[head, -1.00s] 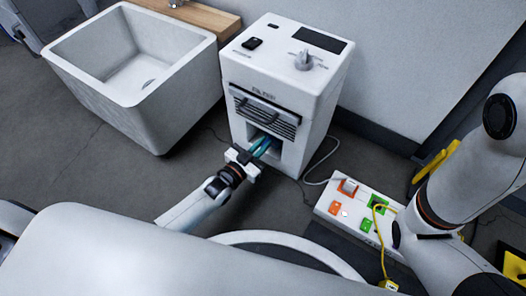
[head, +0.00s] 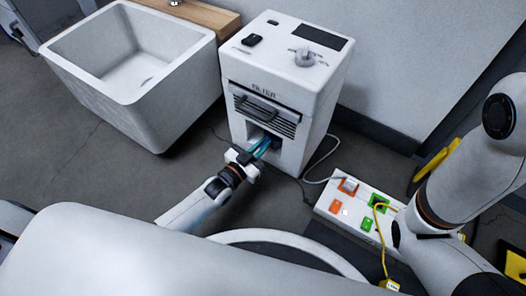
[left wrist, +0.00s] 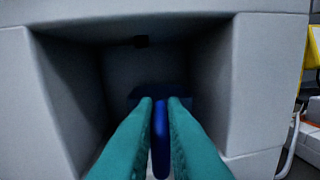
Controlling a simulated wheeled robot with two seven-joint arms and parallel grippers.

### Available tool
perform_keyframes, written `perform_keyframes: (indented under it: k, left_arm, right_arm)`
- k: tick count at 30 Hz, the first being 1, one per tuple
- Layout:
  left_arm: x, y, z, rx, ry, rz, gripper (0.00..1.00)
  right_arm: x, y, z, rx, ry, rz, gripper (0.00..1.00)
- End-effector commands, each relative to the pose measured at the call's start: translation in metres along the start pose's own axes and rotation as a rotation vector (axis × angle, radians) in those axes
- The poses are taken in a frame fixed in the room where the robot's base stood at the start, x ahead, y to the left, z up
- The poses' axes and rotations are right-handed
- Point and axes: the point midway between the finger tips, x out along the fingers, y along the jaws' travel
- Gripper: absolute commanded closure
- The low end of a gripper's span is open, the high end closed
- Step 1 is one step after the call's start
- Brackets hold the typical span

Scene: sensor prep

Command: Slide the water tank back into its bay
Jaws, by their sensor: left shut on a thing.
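The white filter machine (head: 285,80) stands on the floor with a square bay (head: 292,155) open low in its front. My left gripper (head: 262,147) has its teal fingers reaching into this bay. In the left wrist view the left gripper (left wrist: 160,102) is shut on a blue upright grip of the water tank (left wrist: 160,140). A darker blue part of the tank shows behind the fingertips, deep between the grey bay walls (left wrist: 70,80). The fingers and the shadow hide most of the tank, so I cannot tell how deep it sits. My right gripper is out of view.
A large white sink (head: 125,90) stands left of the machine. To the right, a white board (head: 350,213) with orange and green parts and a yellow cable lies low, close to my right arm. A grey cord (head: 325,165) runs beside the machine.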

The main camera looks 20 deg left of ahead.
Motion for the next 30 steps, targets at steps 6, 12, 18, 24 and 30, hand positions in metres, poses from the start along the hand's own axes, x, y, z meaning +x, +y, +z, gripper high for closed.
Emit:
perform_keyframes:
  k: [6,12,18,24,30]
  left_arm:
    - [0.000,0.000,-0.002,0.000,-0.002,0.000,0.86]
    - [0.000,0.000,-0.002,0.000,-0.001,0.000,0.64]
    - [0.000,0.000,-0.003,0.000,0.001,0.000,0.64]
    - [-0.012,-0.002,-0.001,-0.001,0.002,0.000,0.64]
    - [-0.028,-0.003,0.000,-0.001,0.001,0.000,0.64]
  right_arm:
    - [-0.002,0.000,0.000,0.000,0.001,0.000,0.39]
    - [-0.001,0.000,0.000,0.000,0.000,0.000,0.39]
    - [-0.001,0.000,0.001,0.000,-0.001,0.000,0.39]
    - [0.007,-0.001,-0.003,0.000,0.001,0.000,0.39]
    - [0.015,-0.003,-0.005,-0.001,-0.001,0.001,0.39]
